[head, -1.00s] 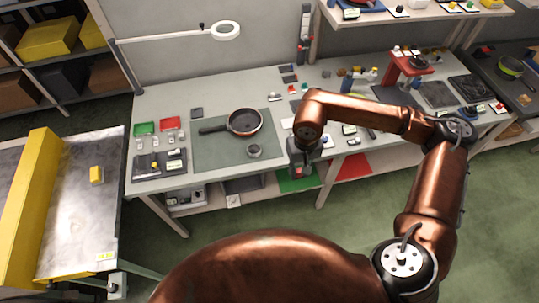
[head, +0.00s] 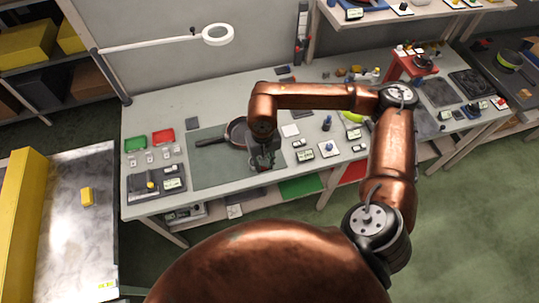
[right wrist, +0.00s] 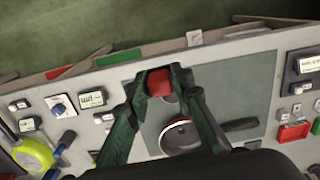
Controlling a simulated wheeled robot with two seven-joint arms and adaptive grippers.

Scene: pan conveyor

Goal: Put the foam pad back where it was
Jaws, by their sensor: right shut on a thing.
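My right gripper (head: 262,163) is over the front right part of the grey-green mat (head: 209,174), just in front of the pan. In the right wrist view its fingers (right wrist: 163,82) are shut on a small red block, which I take to be the foam pad (right wrist: 160,83). The block appears held above the mat. The dark pan (head: 235,130) is partly hidden behind my right arm. It also shows in the right wrist view (right wrist: 181,137), with its handle to the right. My left gripper is not in view.
A green tray (head: 135,144) and a red tray (head: 163,136) stand left of the mat. A dark scale-like device (head: 157,184) lies at the front left.

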